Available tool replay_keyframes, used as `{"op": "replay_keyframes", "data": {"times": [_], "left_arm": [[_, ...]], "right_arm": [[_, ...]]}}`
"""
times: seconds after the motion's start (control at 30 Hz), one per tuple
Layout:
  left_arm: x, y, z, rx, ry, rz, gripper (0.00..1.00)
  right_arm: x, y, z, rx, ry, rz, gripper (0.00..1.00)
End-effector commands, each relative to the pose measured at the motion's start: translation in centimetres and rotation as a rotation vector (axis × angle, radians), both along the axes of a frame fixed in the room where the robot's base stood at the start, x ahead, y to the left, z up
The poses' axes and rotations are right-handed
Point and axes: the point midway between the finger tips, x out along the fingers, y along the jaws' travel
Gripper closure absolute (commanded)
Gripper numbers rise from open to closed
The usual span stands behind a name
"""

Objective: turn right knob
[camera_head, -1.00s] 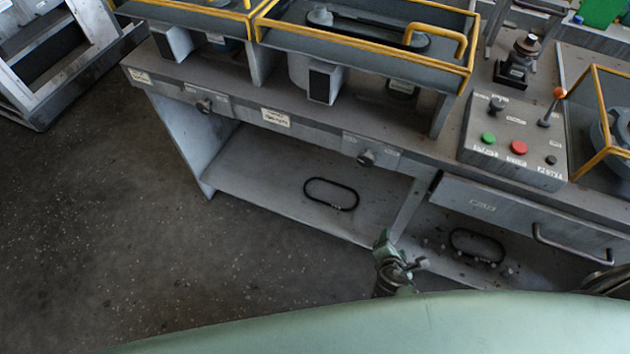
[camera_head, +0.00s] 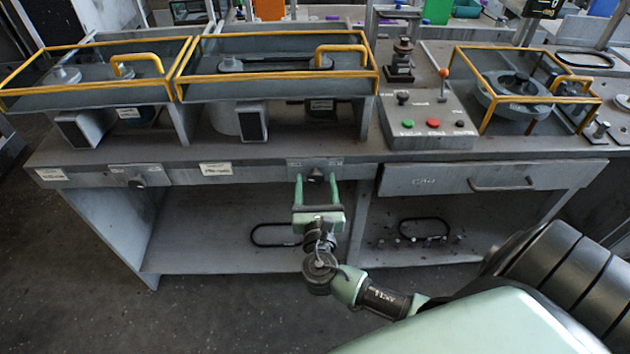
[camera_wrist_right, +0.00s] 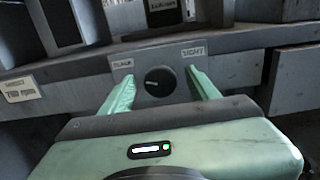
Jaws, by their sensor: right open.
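The right knob (camera_head: 316,175) is a small dark round knob on the grey front panel of the bench. In the right wrist view the knob (camera_wrist_right: 159,81) sits between two labels, the right one reading "RIGHT". My right gripper (camera_head: 317,184) is open, its two green fingers pointing at the panel on either side of the knob. In the right wrist view the gripper (camera_wrist_right: 160,84) also has the knob between its fingers; whether they touch it I cannot tell. A second knob (camera_head: 138,181) sits further left on the same panel. My left gripper is not in view.
Yellow-framed guards (camera_head: 275,48) stand on the bench top above the knobs. A control box (camera_head: 430,125) with green and red buttons is to the right. A drawer (camera_head: 480,178) with a bar handle lies below it. A lower shelf (camera_head: 200,255) holds black belts.

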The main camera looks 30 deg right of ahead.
Motion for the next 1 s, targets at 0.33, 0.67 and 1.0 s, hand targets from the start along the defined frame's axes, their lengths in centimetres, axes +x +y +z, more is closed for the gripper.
{"op": "replay_keyframes", "data": {"times": [0.33,0.67,1.0], "left_arm": [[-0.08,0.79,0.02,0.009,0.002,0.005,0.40],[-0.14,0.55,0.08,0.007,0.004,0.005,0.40],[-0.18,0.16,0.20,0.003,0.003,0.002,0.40]], "right_arm": [[0.55,-0.33,-0.05,0.002,0.001,0.001,0.40],[0.51,-0.31,-0.03,0.009,-0.003,0.000,1.00],[0.52,-0.31,-0.03,0.047,-0.028,0.000,1.00]]}}
